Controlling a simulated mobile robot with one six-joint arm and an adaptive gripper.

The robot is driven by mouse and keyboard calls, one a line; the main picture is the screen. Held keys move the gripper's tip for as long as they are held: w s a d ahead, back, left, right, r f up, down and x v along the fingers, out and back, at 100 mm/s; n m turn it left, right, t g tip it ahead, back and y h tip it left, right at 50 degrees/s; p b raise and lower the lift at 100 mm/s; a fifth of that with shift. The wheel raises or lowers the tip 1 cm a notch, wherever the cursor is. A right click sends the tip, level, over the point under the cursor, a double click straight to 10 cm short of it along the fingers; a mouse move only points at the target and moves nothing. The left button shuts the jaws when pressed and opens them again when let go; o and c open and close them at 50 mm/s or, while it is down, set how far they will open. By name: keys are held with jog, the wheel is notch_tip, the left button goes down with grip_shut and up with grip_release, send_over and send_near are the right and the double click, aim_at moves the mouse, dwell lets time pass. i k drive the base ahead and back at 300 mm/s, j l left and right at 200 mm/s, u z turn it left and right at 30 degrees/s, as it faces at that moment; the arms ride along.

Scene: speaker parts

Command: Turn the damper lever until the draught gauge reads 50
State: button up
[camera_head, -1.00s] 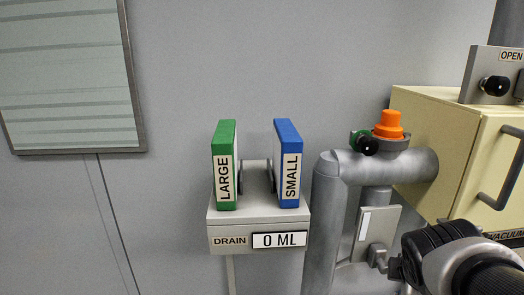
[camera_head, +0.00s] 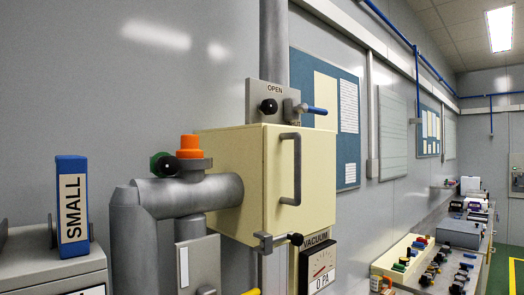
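A blue-handled lever (camera_head: 317,109) sits on a grey plate (camera_head: 259,92) marked OPEN, above a cream cabinet. Its handle points right, and a second label below the pivot is partly hidden. A black knob (camera_head: 269,106) is on the left of the same plate. The only dial gauge (camera_head: 321,263) in view is below the cabinet, under a VACUUM label, and its display reads 0 PA. No label in view says damper or draught. My gripper is not in view.
The cream cabinet (camera_head: 235,150) has a grey door handle (camera_head: 292,170) and a black-knobbed latch (camera_head: 292,240). Grey pipes (camera_head: 150,200) with an orange cap (camera_head: 190,147) stand left. A blue SMALL block (camera_head: 72,210) is at far left.

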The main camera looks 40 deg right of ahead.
aim_at(302, 107)
jog(key=l+z, duration=0.1)
jog(key=z, duration=1.15)
